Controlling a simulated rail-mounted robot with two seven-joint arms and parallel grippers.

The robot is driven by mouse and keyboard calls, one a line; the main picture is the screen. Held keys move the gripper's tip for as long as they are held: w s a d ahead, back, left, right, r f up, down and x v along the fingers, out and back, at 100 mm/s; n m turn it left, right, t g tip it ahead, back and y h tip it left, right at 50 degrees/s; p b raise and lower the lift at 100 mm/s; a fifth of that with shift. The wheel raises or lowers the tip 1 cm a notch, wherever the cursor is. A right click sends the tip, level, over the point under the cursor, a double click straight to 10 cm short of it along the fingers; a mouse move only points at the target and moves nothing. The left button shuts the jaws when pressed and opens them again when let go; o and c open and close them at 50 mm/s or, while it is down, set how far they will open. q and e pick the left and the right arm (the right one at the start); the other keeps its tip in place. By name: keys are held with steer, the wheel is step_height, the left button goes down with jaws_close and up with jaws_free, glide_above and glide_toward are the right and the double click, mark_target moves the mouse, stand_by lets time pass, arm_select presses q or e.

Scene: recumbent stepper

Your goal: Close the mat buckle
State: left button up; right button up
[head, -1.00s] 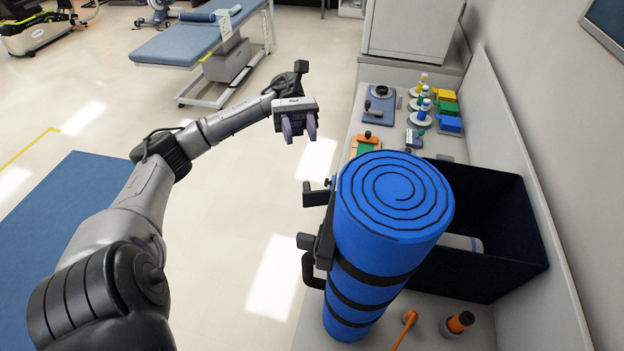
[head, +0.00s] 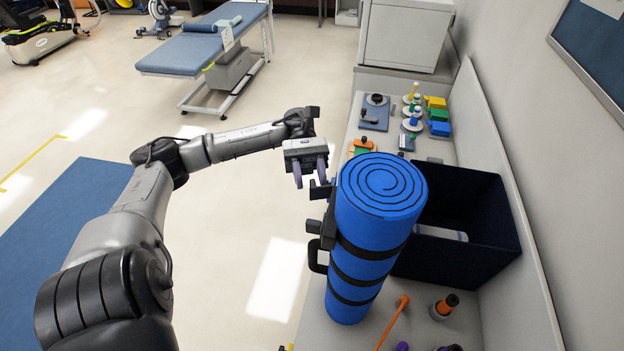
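The rolled blue mat (head: 372,225) stands upright on the counter with dark straps around it. The black buckle hardware (head: 328,225) is on the mat's left side, with a small bracket at the top and a loop-shaped handle (head: 316,258) lower down. Whether its parts are latched cannot be told. My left gripper (head: 310,175) is just left of the mat's top, close to the upper bracket. Its two purple fingers are apart with nothing seen between them. Whether it touches the bracket is unclear. My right gripper does not show.
A dark open bin (head: 470,255) stands right behind the mat. An orange rod (head: 393,322) and an orange-black bottle (head: 444,306) are on the counter in front. Coloured blocks and stacked pieces (head: 437,115) lie farther back. Open floor (head: 225,260) lies left of the counter.

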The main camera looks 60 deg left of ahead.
arm_select(q)
steer(key=shift+s+d, duration=0.1)
steer(key=shift+d, duration=0.3)
steer(key=shift+c, duration=0.2)
jaws_close()
